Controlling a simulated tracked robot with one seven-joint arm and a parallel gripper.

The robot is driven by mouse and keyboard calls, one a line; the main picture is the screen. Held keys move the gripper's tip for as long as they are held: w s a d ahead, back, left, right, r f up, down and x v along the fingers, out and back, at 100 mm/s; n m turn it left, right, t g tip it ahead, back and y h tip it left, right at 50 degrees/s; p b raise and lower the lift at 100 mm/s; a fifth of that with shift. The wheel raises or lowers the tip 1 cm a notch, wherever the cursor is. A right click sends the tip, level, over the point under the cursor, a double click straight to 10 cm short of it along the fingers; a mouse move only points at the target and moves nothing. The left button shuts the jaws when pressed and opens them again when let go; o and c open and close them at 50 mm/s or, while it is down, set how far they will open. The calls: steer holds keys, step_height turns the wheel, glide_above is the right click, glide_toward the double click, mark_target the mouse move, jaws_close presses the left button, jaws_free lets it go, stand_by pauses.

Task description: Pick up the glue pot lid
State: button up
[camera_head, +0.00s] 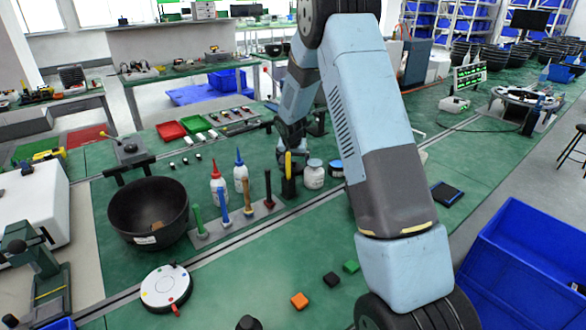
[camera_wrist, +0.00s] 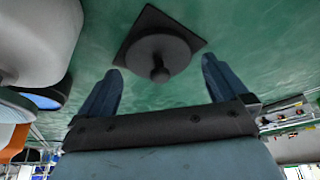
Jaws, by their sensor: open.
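A dark round lid with a small knob (camera_wrist: 158,50) shows in the wrist view, lying on a dark square pad (camera_wrist: 190,32) on the green bench. I take it for the glue pot lid. My gripper (camera_wrist: 160,68) is open, its two blue-grey fingers pointing toward the lid, one to each side. Nothing is held, and I cannot tell how far the fingertips are from the lid. In the head view my arm reaches down to the bench behind the bottles; the lid is not clearly visible there. A white jar (camera_head: 314,176) stands right of the gripper area.
Near the arm's end are white squeeze bottles with red (camera_head: 217,187) and blue (camera_head: 240,174) tips, and a row of upright coloured-handled tools (camera_head: 224,206). A black bowl (camera_head: 149,211) stands left. In the wrist view, a large pale rounded object (camera_wrist: 38,38) is close on the left.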

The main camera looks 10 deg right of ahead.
steer(key=shift+w+d+f, duration=0.1)
steer(key=shift+w+f, duration=0.05)
steer(key=shift+f, duration=0.45)
steer(key=c, duration=0.9)
